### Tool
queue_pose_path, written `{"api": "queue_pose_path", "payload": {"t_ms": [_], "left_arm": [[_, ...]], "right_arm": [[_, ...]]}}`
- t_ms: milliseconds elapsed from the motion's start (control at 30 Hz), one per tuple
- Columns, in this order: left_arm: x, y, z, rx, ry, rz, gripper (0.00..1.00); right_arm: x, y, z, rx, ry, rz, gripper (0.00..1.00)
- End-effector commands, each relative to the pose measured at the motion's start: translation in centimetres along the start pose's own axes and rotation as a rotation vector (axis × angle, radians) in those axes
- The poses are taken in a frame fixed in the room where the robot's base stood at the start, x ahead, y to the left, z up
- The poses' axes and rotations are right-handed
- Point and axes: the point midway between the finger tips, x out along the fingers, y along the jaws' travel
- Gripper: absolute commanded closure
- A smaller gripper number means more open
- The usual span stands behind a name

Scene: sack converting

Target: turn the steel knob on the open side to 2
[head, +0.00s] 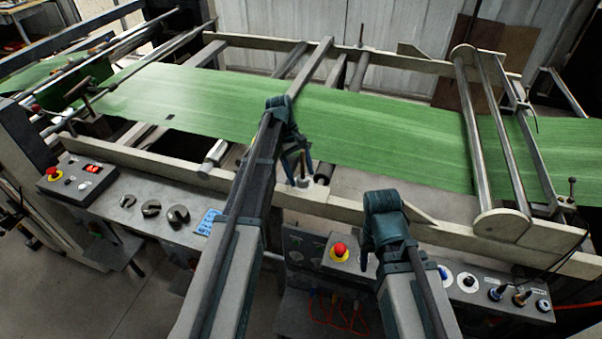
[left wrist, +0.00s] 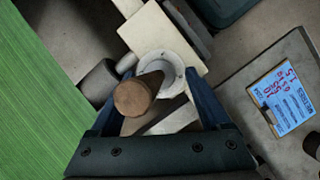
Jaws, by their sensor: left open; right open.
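A knob with a brown round end (left wrist: 136,97) stands on a pale round dial (left wrist: 168,68) in the left wrist view. The dial sits on a cream machine block. I cannot read its marks or tell the knob's setting. My left gripper (left wrist: 153,88) is open, with one finger on each side of the knob and no clear contact visible. In the head view my left gripper (head: 298,172) points down over the cream frame beside the green web, partly hiding the knob there. My right gripper (head: 372,252) is open and empty over the front control panel, its fingers mostly hidden.
The green web (head: 400,125) runs across the machine. A red stop button (head: 339,250) and several panel knobs lie near my right gripper. A blue label card (head: 207,222) and dark round fittings (head: 151,208) lie on the left shelf. A grey roller end (left wrist: 100,82) is close to the knob.

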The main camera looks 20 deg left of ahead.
Motion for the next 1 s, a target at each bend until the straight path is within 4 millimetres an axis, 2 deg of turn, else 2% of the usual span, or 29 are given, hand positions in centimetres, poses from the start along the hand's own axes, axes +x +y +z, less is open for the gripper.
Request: {"api": "queue_pose_path", "payload": {"t_ms": [700, 833, 1000], "left_arm": [[-11.1, 0.1, 0.2, -0.001, 0.0, 0.0, 0.19], [-12.6, 0.1, 0.1, 0.0, 0.0, 0.0, 0.19], [-13.2, 0.0, 0.0, 0.0, 0.0, 0.0, 0.19]], "right_arm": [[-10.2, 1.0, 0.6, -0.002, 0.0, 0.0, 0.5], [-11.6, 1.1, 0.7, -0.002, 0.0, 0.0, 0.5], [-12.1, 1.1, 0.7, -0.001, 0.0, 0.0, 0.5]]}}
